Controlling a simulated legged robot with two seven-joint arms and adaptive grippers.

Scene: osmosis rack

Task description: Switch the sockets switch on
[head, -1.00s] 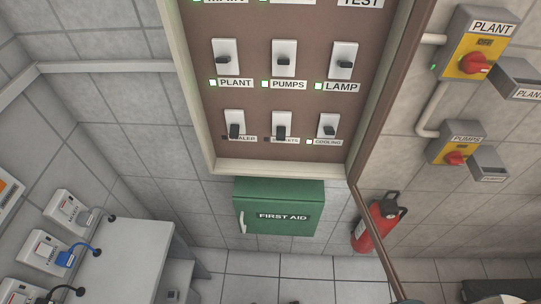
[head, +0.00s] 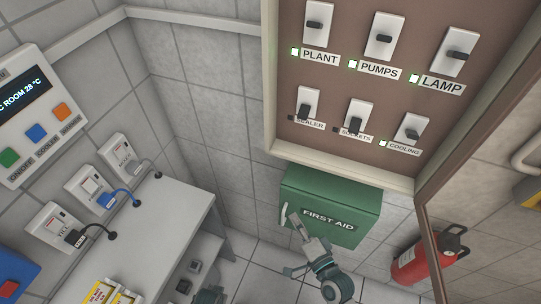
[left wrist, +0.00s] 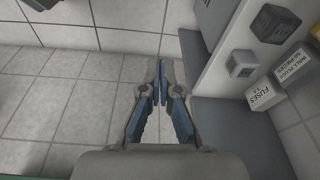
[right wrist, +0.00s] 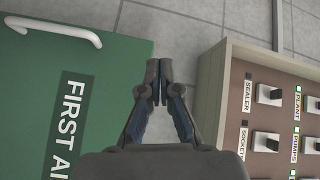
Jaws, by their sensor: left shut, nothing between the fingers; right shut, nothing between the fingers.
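The sockets switch (head: 357,117) is in the middle of the bottom row of the brown switch panel (head: 335,82). Its black lever points down and the lamp by its label is dark. It also shows at the right of the right wrist view (right wrist: 266,141). My right gripper (head: 297,222) is in front of the green first aid box, below the panel and apart from the switch. The right wrist view shows its fingers (right wrist: 157,82) closed and empty. My left gripper's fingers (left wrist: 160,82) are closed and empty above the floor; only a dark part shows at the bottom of the head view.
The sealer switch (head: 306,105) and cooling switch (head: 411,130) flank it closely. The panel has a raised pale frame (head: 345,170). The first aid box (head: 335,200) sits just below. A red extinguisher (head: 425,258) is at right. A white bench (head: 165,215) with wall sockets is at left.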

